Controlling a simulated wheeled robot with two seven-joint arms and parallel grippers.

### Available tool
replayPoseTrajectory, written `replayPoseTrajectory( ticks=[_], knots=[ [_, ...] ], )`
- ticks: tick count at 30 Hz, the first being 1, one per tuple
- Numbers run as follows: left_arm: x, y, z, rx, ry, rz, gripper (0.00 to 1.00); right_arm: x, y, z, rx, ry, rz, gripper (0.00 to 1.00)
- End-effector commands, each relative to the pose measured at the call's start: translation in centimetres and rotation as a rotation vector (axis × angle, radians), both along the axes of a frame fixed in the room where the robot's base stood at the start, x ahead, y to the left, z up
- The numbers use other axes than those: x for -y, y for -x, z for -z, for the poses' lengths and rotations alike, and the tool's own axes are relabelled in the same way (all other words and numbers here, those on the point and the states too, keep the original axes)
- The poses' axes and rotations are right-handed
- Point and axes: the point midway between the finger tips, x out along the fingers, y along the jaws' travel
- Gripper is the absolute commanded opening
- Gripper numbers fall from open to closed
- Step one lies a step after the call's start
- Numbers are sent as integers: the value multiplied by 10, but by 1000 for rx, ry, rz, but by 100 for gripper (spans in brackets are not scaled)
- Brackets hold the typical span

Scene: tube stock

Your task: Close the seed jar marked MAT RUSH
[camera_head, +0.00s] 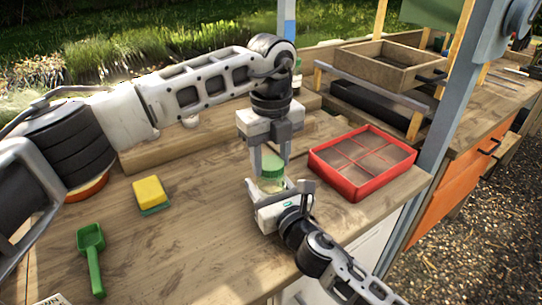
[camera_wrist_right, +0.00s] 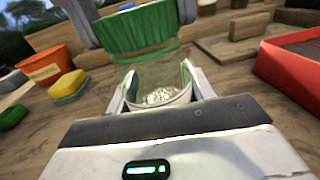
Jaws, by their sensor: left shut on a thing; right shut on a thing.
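A small clear glass jar (camera_head: 270,184) with pale seeds in the bottom stands upright near the table's front edge; it also shows in the right wrist view (camera_wrist_right: 160,82). My right gripper (camera_head: 277,190) is shut on the jar from the front, one finger on each side. A green ribbed lid (camera_head: 272,166) is right over the jar's mouth, and it looks slightly tilted in the right wrist view (camera_wrist_right: 137,28). My left gripper (camera_head: 270,155) points down and is shut on the lid. I cannot tell whether lid and rim touch. No MAT RUSH marking is readable.
A red divided tray (camera_head: 345,190) lies close to the right. A yellow and green sponge (camera_head: 150,194) and a green scoop (camera_head: 91,255) lie on the left. A wooden box (camera_head: 390,64) stands on the rack behind. The table between sponge and jar is clear.

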Motion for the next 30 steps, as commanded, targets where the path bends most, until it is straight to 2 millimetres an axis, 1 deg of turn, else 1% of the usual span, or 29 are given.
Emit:
replayPoseTrajectory(
  ticks=[2, 5, 24, 27, 29, 30],
  knots=[
    [0, 0, -1, 2, -1, 124, 17, 0, 0, 1, -2, 1, 0, 0],
    [0, 0, -1, 0, -1, 368, 17, 0, 0, 1, -1, 0, 0, 0],
    [0, 0, 1, 0, 0, 2040, 17, 0, 0, 1, -2, 1, 0, 0],
    [0, 0, 1, 0, 0, 2252, 17, 0, 0, 1, -2, 1, 0, 0],
    [0, 0, 1, 0, 0, 2346, 17, 0, 0, 1, -2, 1, 0, 0],
    [0, 0, 1, 0, 0, 2348, 17, 0, 0, 1, -2, 1, 0, 0]
  ],
)
